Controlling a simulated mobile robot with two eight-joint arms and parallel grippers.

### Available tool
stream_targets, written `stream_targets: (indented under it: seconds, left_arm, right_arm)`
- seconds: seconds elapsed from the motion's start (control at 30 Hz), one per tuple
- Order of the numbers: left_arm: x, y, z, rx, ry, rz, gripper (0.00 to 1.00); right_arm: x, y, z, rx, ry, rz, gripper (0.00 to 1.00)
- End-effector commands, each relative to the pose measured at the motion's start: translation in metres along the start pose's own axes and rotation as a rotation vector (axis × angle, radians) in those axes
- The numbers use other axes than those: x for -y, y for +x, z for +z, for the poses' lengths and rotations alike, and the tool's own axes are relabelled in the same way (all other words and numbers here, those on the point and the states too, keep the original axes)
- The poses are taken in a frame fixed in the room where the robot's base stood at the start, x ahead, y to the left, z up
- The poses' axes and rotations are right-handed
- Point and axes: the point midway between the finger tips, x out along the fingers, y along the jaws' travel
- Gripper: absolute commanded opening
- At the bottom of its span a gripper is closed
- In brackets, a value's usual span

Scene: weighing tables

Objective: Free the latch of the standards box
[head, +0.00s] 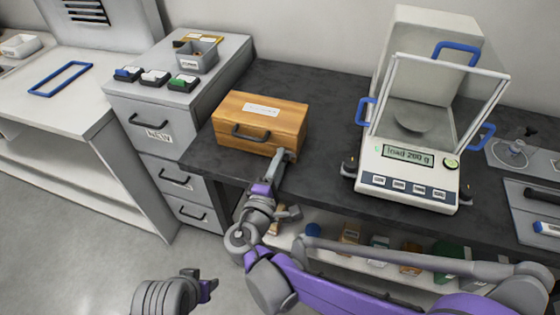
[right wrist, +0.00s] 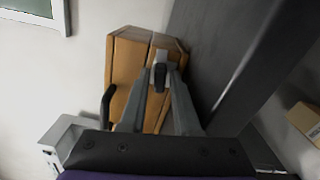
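The standards box (head: 258,132) is a wooden case with a white label and a dark front handle, its lid down, on the dark bench's left part. In the head view the gripper hides the latch. My left gripper (head: 207,288) is low at the left, away from the box.
A balance (head: 408,180) reading "load 200 g" stands right of the box on the dark bench (head: 325,105). A grey drawer cabinet (head: 150,105) with small boxes on top is to the left. A shelf with several items lies under the bench.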

Motion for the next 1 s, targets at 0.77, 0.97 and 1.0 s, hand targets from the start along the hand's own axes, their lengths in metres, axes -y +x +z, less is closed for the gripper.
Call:
stream_targets:
  seconds: [0.77,0.97,1.0]
  left_arm:
    - [0.000,-0.008,-0.003,-0.003,0.000,0.000,0.50]
    - [0.000,-0.008,-0.003,-0.003,0.000,0.000,0.50]
    - [0.000,-0.008,-0.003,-0.003,0.000,0.000,0.50]
  right_arm:
    - [-0.001,-0.091,-0.001,-0.004,0.001,0.001,0.30]
    - [0.000,-0.107,0.000,-0.001,0.001,0.000,0.30]
    - [0.000,-0.108,0.000,0.000,0.000,0.000,0.30]
